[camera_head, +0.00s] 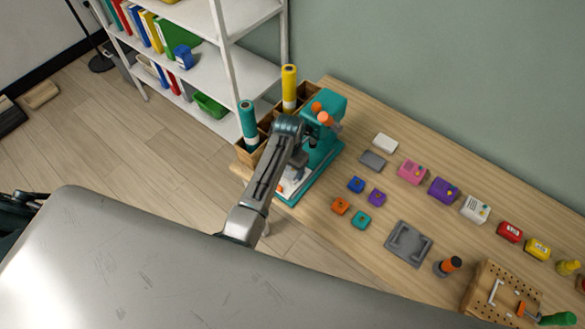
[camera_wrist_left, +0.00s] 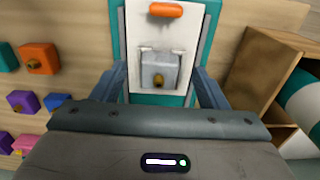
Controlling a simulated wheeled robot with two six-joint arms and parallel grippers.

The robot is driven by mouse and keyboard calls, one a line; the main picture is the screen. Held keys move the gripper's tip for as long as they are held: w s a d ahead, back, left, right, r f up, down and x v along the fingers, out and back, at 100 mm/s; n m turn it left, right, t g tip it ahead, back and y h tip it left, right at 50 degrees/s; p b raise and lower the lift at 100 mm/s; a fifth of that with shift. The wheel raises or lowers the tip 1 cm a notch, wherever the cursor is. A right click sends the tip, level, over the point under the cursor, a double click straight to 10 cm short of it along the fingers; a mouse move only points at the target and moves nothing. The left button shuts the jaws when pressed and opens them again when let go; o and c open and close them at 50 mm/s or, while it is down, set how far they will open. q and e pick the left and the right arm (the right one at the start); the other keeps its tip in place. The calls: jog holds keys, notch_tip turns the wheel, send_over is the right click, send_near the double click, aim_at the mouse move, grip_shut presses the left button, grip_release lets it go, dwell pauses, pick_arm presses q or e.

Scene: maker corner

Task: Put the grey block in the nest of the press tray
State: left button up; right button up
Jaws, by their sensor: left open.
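The grey block (camera_wrist_left: 159,76) with a brass knob sits on the white press tray (camera_wrist_left: 135,22), between thin metal rails that look like the nest. It looks level; how deep it sits is hard to tell. The orange tray handle (camera_wrist_left: 165,10) is beyond it. My left gripper (camera_wrist_left: 160,88) is open, one finger on each side of the block, with gaps showing. In the head view my left gripper (camera_head: 297,172) is at the front of the teal press (camera_head: 325,150), over the tray (camera_head: 287,190), and hides the block. My right gripper is out of view.
Wooden bins with rolls (camera_head: 247,125) stand beside the press. Small coloured blocks (camera_head: 356,184) lie to its right. A shelf (camera_head: 235,70) stands behind left.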

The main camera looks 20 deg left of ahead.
pick_arm(q)
jog(key=shift+f, duration=1.05)
jog(key=c, duration=1.2)
jog(key=shift+w+r, duration=0.1)
